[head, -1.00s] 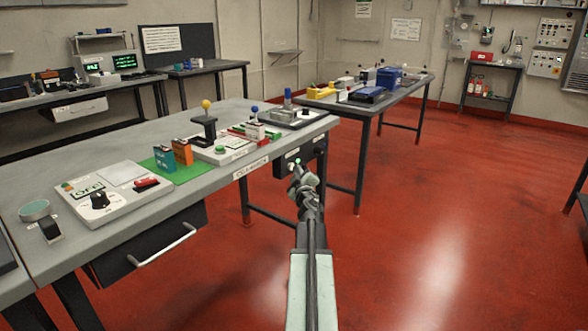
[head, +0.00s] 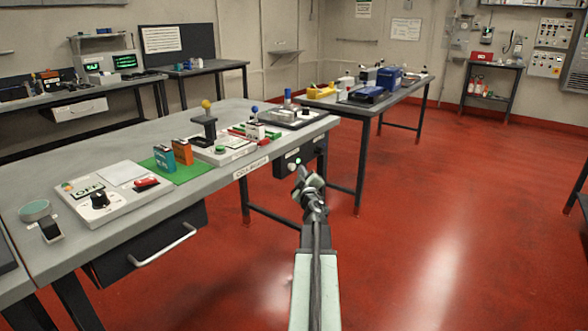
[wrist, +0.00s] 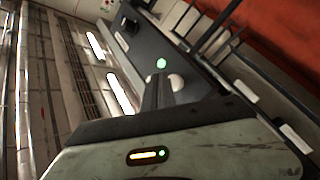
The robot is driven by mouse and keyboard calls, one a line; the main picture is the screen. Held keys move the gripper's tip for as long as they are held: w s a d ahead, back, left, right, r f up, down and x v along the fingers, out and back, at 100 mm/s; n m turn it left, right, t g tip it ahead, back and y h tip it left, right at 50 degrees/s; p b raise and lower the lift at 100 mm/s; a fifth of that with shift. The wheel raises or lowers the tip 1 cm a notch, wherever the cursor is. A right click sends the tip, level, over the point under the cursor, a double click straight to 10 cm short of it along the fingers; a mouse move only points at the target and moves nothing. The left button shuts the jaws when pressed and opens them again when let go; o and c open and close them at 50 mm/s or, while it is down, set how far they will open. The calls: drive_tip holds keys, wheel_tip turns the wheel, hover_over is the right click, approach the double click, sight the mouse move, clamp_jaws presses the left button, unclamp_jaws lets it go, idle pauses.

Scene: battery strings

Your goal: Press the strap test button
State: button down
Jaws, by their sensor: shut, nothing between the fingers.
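A dark tester box (head: 312,152) hangs under the front edge of the bench's right end. Its face has a small lit green lamp (head: 298,160) and a pale round button (head: 291,167). In the wrist view the green lamp (wrist: 161,63) shows just beyond my fingertips, and the pale button (wrist: 177,82) is just right of them. My gripper (head: 300,171) is shut and empty in front of the box, slightly below and right of the button. It also shows in the wrist view (wrist: 157,78). I cannot tell whether it touches the box.
The grey bench (head: 130,215) holds a dial unit (head: 104,196), battery blocks on a green mat (head: 189,168), and a lever press (head: 215,148). A drawer (head: 150,243) juts below its front. A second table (head: 365,112) stands behind.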

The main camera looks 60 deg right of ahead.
drive_tip(key=shift+s, duration=0.1)
drive_tip(key=s, duration=0.4)
drive_tip(key=shift+s, duration=0.4)
idle(0.8)
